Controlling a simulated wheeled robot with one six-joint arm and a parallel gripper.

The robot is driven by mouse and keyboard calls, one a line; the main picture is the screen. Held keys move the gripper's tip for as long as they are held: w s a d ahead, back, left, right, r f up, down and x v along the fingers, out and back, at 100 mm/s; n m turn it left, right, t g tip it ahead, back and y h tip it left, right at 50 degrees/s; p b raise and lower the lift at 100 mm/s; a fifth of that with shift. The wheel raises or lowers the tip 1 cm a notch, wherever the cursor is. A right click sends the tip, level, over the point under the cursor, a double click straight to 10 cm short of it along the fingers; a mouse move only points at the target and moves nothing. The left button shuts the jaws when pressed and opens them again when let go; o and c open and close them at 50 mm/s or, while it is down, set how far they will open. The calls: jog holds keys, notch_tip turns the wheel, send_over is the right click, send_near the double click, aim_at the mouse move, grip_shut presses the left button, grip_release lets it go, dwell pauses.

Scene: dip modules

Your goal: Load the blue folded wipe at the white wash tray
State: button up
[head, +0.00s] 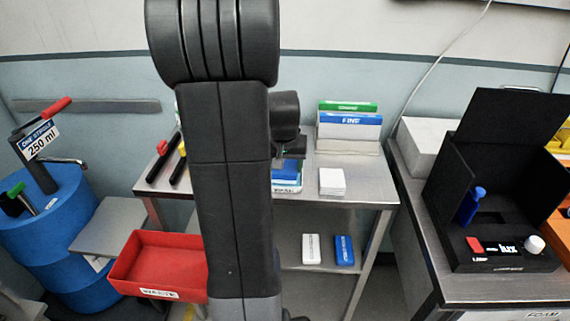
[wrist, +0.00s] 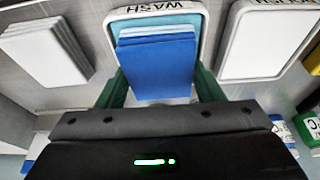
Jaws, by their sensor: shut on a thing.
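The blue folded wipe (wrist: 158,68) is a layered stack between the two green fingers of my gripper (wrist: 160,88) in the wrist view. My gripper is shut on it. The white wash tray (wrist: 200,40), with a teal inside and an upside-down WASH label, lies beneath and beyond the wipe. The wipe overlaps the tray's inside and covers its near part; I cannot tell whether it touches the tray floor. In the head view my arm hides the gripper, and part of the blue wipe (head: 287,170) shows right of the arm.
A white folded stack (wrist: 47,50) lies left of the tray in the wrist view. Another white tray (wrist: 265,42) is to the right. In the head view a red bin (head: 160,262) hangs at the front left of the metal table (head: 365,190). A black box (head: 500,180) stands right.

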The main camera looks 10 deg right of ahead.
aim_at(285, 166)
jog(key=shift+r+p, duration=2.15)
jog(key=shift+r, duration=1.1)
